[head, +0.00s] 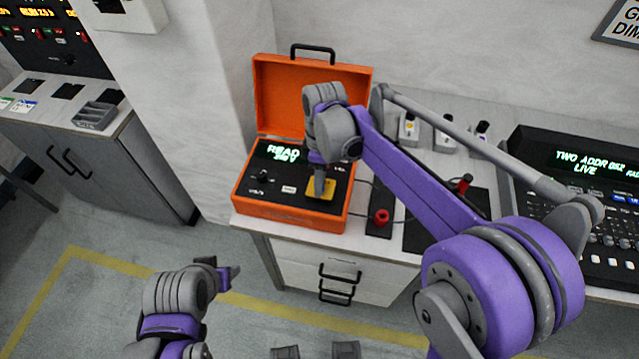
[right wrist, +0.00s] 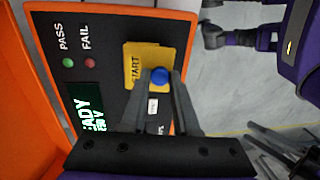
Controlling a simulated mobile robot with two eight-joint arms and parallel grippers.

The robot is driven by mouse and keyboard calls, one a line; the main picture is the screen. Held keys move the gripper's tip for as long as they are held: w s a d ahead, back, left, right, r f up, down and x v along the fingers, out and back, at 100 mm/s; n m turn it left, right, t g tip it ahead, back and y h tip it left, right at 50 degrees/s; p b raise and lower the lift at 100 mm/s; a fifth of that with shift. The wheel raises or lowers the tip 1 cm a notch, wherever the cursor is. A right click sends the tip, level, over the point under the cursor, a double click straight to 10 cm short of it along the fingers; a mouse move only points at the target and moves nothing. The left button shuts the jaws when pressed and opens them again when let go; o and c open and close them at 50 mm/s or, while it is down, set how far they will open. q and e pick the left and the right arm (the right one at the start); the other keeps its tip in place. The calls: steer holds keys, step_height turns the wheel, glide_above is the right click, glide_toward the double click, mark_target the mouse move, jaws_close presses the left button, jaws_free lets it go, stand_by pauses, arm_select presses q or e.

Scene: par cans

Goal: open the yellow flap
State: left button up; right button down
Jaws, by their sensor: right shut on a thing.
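The yellow flap (head: 321,190) lies on the dark panel of the open orange tester case. In the right wrist view the flap (right wrist: 134,62) carries the word START and a small blue knob (right wrist: 160,76). The flap looks flat against the panel. My right gripper (head: 320,188) reaches down onto it from above. In the right wrist view its fingers (right wrist: 164,76) stand on either side of the blue knob and are shut on it. My left gripper (head: 228,272) is low and left of the case, away from the flap; its jaw opening is unclear.
The orange case (head: 290,211) stands at the counter's left end, its lid (head: 280,95) raised behind. A red knob (head: 381,216) with cables sits to its right. A lighting console (head: 575,200) is farther right. Open floor lies in front of the drawers (head: 338,270).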

steer(key=shift+w+d+r+g+y, duration=0.15)
steer(key=shift+w+r+g+y, duration=0.2)
steer(key=shift+g, duration=0.5)
steer(key=shift+w+d+r+g+y, duration=0.15)
steer(key=shift+w+g+y, duration=0.1)
steer(key=shift+w+g, duration=0.4)
steer(key=shift+w+d+r+g+y, duration=0.15)
steer(key=shift+w+r+g+y, duration=0.15)
steer(key=shift+g, duration=0.7)
steer(key=c, duration=0.7)
jaws_free()
steer(key=shift+o, duration=0.2)
steer(key=p+v, duration=0.1)
steer(key=v, duration=0.9)
steer(key=shift+w+r+p, duration=0.25)
steer(key=shift+r+p, duration=0.05)
steer(key=shift+p, duration=0.1)
